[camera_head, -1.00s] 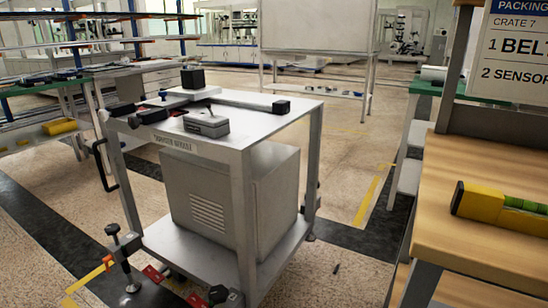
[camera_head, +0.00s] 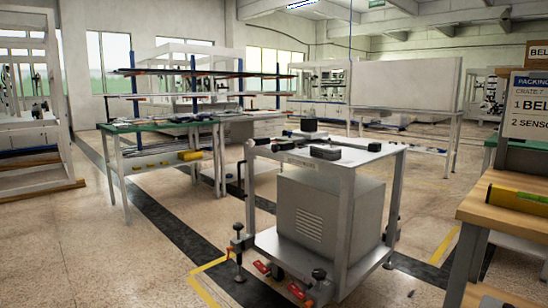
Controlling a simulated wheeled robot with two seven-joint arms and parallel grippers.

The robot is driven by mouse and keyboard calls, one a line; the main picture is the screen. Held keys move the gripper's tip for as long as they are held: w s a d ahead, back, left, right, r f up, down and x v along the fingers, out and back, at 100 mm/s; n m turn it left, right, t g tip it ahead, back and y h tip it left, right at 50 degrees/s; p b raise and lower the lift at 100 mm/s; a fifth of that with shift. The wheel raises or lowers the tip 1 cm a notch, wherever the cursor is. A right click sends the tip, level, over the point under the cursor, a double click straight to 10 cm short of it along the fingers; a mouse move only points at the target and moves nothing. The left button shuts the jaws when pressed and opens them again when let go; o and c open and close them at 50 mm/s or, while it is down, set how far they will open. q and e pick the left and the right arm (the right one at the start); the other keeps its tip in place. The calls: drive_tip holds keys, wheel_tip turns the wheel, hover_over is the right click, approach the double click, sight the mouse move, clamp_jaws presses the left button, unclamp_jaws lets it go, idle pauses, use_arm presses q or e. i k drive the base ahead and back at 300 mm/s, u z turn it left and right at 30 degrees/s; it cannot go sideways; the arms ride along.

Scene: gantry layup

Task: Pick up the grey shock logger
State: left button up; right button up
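A small dark grey box (camera_head: 325,152), which looks like the grey shock logger, lies on the top of a metal cart (camera_head: 372,154), near its front edge. At this size I cannot read any marking on it. A black block (camera_head: 309,125) stands behind it on the cart top, and dark bar-like parts lie beside it. Neither of my grippers is in view.
The cart carries a large grey cabinet (camera_head: 318,218) on its lower shelf. A wooden bench (camera_head: 500,212) with a yellow level (camera_head: 517,199) stands at the right. A green-topped table (camera_head: 150,126) is at the left. The floor at the front left is clear.

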sight(332, 153)
drive_tip(key=u, duration=0.65)
drive_tip(key=i, duration=2.65)
drive_tip(key=z, duration=0.7)
drive_tip(key=i, duration=0.15)
drive_tip(key=z, duration=0.5)
